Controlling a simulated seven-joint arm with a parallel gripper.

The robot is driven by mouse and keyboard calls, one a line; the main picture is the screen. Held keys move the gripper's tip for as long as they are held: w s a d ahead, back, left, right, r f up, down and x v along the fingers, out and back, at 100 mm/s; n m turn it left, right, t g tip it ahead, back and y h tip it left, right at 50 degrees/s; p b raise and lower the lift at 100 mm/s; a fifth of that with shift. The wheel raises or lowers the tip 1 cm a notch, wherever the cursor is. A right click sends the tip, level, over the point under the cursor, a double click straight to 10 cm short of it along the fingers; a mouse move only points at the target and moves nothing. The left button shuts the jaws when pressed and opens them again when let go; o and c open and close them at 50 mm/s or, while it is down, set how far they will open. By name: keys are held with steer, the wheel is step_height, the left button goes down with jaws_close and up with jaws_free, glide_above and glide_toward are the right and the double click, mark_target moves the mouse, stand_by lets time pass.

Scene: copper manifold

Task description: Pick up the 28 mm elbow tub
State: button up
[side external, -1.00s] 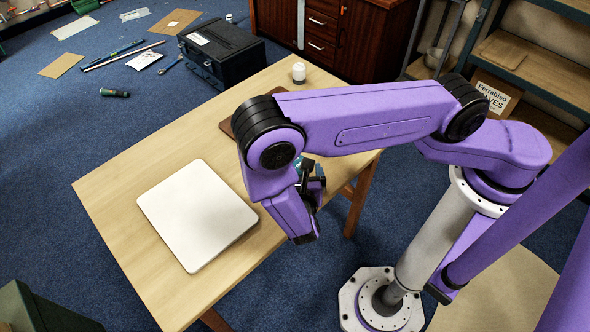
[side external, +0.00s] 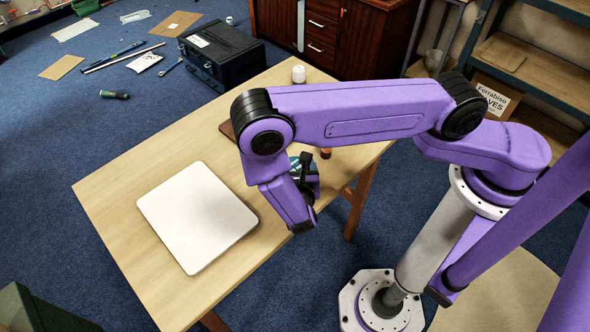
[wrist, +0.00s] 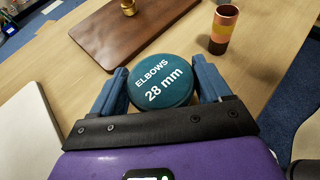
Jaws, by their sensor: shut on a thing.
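The 28 mm elbow tub (wrist: 160,80) is round with a teal lid. Its white print reads "ELBOWS 28 mm" in the wrist view. My gripper (wrist: 163,72) is shut on it, with one blue finger on each side. In the side external view my gripper (side external: 308,175) is over the near right part of the table. Only a bit of teal shows there, the rest hidden by my arm. I cannot tell clearly how far the tub is above the table.
A white board (side external: 197,216) lies left of my gripper. A brown board (wrist: 135,28) bears a brass fitting (wrist: 128,7). A copper-coloured cylinder (wrist: 224,30) stands to the right. A white-lidded jar (side external: 298,74) stands at the far edge. Bare wood (side external: 130,190) lies around.

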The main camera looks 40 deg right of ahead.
mark_target(298, 168)
steer(key=shift+r, duration=0.2)
steer(key=shift+r, duration=0.25)
steer(key=r, duration=0.1)
steer(key=s+r, duration=0.1)
steer(key=r, duration=0.1)
steer(key=shift+d+r, duration=0.15)
steer(key=shift+r, duration=0.1)
steer(key=s+d+r, duration=0.5)
steer(key=s+r, duration=0.3)
steer(key=s, duration=0.4)
steer(key=shift+r, duration=0.35)
